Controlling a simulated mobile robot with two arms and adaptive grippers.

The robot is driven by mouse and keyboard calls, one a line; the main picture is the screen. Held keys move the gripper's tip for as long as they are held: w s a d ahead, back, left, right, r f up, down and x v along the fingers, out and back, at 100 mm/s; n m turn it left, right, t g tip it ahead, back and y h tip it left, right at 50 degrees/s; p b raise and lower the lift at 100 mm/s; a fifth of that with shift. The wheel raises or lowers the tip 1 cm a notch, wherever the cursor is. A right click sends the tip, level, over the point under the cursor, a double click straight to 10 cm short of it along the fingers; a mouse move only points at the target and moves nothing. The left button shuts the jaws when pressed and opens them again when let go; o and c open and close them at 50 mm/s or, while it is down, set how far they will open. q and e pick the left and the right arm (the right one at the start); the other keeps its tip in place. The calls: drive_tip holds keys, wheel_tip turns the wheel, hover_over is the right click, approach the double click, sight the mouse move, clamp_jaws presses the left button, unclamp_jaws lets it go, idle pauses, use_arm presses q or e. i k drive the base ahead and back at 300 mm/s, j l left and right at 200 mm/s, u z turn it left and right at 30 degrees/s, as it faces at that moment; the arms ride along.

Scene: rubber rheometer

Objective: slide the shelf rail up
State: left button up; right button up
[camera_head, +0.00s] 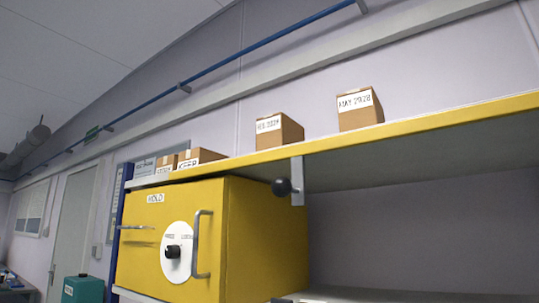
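A long shelf with a yellow front edge (420,118) runs across the view, rising toward the right. I take this edge to be the shelf rail, but cannot be sure. A grey metal bracket (297,178) hangs down from it near the middle. A black ball knob (281,187) sticks out to the left of the bracket. Neither of my grippers is in the head view, and nothing is seen touching the rail or the knob.
Cardboard boxes stand on the shelf, one (361,110) labelled MAY 2028, another (279,130) left of it, and more at the left end. A yellow cabinet (264,236) with a handle and dial is below. Right of it, the space under the shelf looks clear.

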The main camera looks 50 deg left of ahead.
sight(281, 187)
drive_tip(key=j+u, duration=0.15)
drive_tip(key=u, duration=0.9)
